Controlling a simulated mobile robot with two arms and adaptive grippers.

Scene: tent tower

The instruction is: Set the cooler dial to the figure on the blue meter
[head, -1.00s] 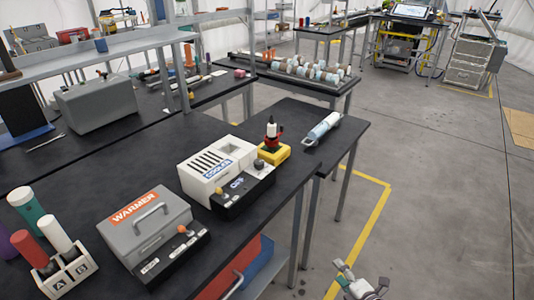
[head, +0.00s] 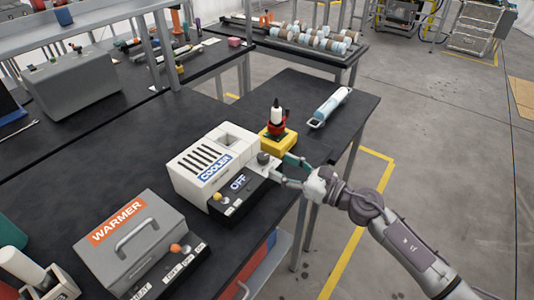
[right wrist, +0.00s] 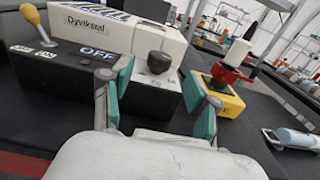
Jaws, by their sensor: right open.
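The white cooler (head: 213,160) stands on the black table, with a dark front panel (head: 240,190) that reads OFF. Its dark round dial (head: 263,158) is at the panel's right end; it also shows in the right wrist view (right wrist: 158,62). Small marks below the dial are too small to read surely. My right gripper (head: 283,171) is open and empty at the panel's right end. In the right wrist view its teal-padded fingers (right wrist: 160,92) stand either side of the dial, apart from it. A light blue and white device (head: 330,107), maybe the meter, lies behind; no figure is readable. My left gripper is out of view.
A yellow block (head: 278,140) with a red and black holder and white bottle stands close right of the dial. A yellow-tipped lever (head: 217,196) is at the panel's left end. The grey warmer (head: 135,240) stands nearer, at the left. The table's right edge runs close by.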

